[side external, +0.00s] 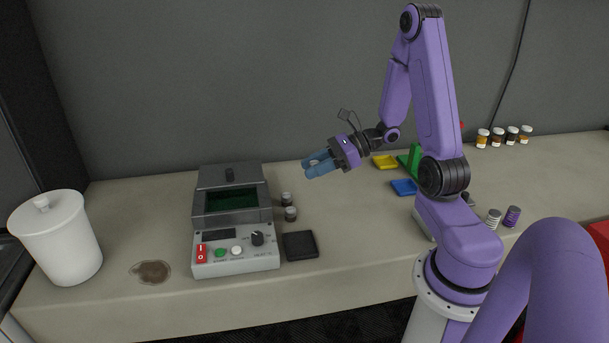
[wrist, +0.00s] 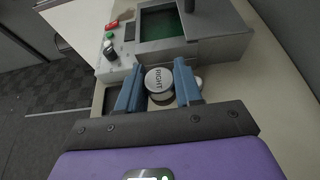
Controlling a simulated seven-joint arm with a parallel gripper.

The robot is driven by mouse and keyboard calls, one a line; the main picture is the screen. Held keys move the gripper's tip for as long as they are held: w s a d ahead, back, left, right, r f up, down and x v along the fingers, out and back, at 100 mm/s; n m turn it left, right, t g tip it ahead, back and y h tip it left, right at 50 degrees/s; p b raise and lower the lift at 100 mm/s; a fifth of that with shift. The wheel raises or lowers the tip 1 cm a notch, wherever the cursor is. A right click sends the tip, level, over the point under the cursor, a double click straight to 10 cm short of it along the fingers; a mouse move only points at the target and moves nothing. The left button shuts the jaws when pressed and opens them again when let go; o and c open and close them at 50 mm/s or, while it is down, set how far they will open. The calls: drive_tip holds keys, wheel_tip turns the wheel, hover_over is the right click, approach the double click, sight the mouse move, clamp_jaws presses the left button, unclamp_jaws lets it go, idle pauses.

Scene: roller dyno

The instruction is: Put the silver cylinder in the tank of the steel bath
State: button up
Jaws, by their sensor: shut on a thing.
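The steel bath (side external: 205,219) stands on the bench at centre left, with its open tank (side external: 232,200) showing a dark green inside. The bath also shows at the top of the wrist view (wrist: 215,45). My gripper (side external: 313,168) is in the air to the right of the bath and above the bench. In the wrist view its blue fingers (wrist: 158,84) are shut on a silver cylinder (wrist: 158,79) whose round pale top reads "RIGHT". Two small pale-topped cylinders (side external: 287,199) (side external: 290,213) stand beside the bath's right side. The held cylinder's lower part is hidden.
The bath's control panel (side external: 236,262) faces front, with a black pad (side external: 300,245) to its right. A white lidded canister (side external: 62,240) and a brown stain (side external: 152,271) are at left. Yellow (side external: 385,162), green (side external: 410,157) and blue (side external: 404,187) trays lie near my arm.

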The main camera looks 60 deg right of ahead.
drive_tip(key=shift+n+g+y, duration=0.7)
drive_tip(key=shift+n+g, duration=0.1)
drive_tip(key=shift+n, duration=0.1)
drive_tip(key=x, duration=0.4)
drive_tip(key=f+x, duration=0.1)
drive_tip(key=x, duration=0.1)
drive_tip(key=shift+w+d+f, duration=0.1)
drive_tip(key=shift+w+d, duration=0.1)
drive_tip(key=shift+w, duration=0.15)
